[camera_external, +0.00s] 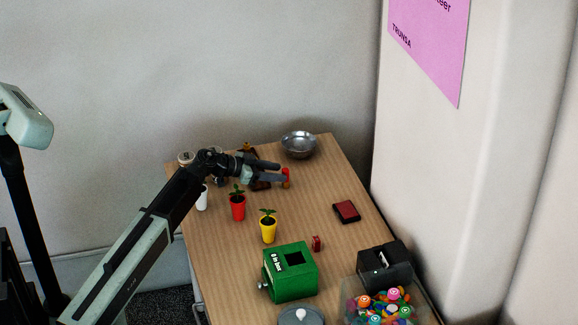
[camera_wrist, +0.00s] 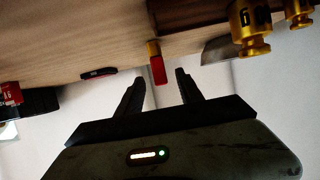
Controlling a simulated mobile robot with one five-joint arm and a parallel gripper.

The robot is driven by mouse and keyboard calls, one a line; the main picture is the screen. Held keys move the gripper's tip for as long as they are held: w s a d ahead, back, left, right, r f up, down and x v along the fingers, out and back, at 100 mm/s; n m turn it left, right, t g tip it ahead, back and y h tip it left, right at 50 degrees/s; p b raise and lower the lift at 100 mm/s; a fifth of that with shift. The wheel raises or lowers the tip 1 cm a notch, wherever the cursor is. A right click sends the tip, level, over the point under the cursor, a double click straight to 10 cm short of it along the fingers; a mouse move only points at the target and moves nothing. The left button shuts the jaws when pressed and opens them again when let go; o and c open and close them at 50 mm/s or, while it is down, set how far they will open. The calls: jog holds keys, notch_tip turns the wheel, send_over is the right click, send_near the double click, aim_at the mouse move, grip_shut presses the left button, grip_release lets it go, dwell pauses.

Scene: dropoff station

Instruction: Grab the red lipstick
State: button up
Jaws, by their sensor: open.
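The red lipstick (camera_external: 286,174) stands near the far part of the wooden table, right at the tips of my gripper (camera_external: 282,171). In the wrist view, which shows the table at the top, the lipstick (camera_wrist: 157,68) has a red body and a gold end towards the table. My gripper (camera_wrist: 160,76) is open, with one dark finger on each side of the lipstick's red end in the picture. The fingers do not appear to touch it; how deep it sits between them I cannot tell.
Gold weights (camera_wrist: 248,30) stand close by in the wrist view. A metal bowl (camera_external: 299,146) lies beyond the gripper. Red (camera_external: 238,207) and yellow (camera_external: 268,231) plant pots and a green box (camera_external: 291,274) are nearer. A dark red pad (camera_external: 346,211) lies right, with bare table around.

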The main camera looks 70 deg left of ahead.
aim_at(294, 185)
jog(key=b+x, duration=0.2)
jog(key=x, duration=0.5)
jog(key=shift+a+f+b, duration=0.1)
jog(key=shift+f+b, duration=0.1)
jog(key=shift+b, duration=0.1)
jog(key=shift+s+r, duration=0.1)
grip_shut()
